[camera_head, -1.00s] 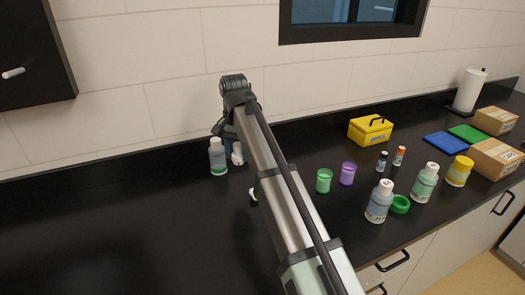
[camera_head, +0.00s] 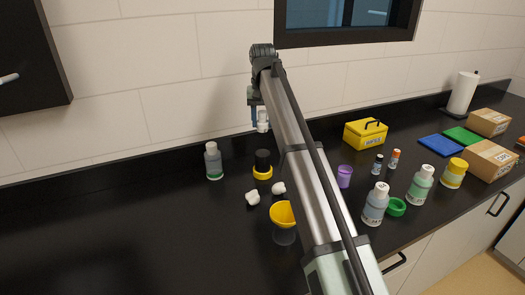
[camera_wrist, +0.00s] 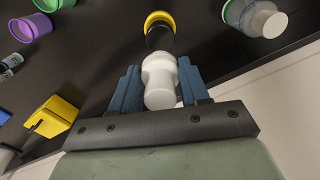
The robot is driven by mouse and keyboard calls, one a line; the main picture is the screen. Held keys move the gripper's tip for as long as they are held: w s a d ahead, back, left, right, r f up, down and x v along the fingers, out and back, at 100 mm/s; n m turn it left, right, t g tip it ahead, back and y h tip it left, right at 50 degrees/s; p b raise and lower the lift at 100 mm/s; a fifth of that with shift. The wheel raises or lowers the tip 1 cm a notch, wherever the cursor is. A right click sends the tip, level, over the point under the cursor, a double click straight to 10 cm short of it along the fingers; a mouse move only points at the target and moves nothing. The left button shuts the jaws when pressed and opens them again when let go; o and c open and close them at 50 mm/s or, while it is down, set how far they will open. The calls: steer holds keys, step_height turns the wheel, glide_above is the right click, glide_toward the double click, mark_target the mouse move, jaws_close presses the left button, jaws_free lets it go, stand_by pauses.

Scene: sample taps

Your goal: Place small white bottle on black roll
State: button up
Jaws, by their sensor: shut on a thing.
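The small white bottle (camera_head: 263,115) is held up above the counter in my gripper (camera_head: 257,112). In the wrist view the white bottle (camera_wrist: 159,78) sits between the two blue fingers of my gripper (camera_wrist: 159,72), which are shut on it. A black roll (camera_head: 262,157) stands on the counter with a yellow ring at its base, below the held bottle in the head view. In the wrist view the black roll (camera_wrist: 160,36) appears just beyond the bottle, with a gap I cannot judge exactly. Nothing rests on the roll's top in the head view.
A green-labelled bottle (camera_head: 213,162) stands left of the roll. Two white lumps (camera_head: 253,198) and a yellow-topped cup (camera_head: 283,215) lie in front. A yellow box (camera_head: 366,133), a purple cup (camera_head: 344,176) and several bottles stand right. The counter's left side is clear.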

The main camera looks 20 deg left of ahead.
mark_target(263, 153)
step_height(263, 153, down, 10)
steer(key=shift+r, duration=0.15)
stand_by(0.4)
steer(key=o, duration=1.1)
steer(key=shift+c, duration=0.2)
step_height(263, 153, up, 12)
steer(key=shift+r, duration=0.1)
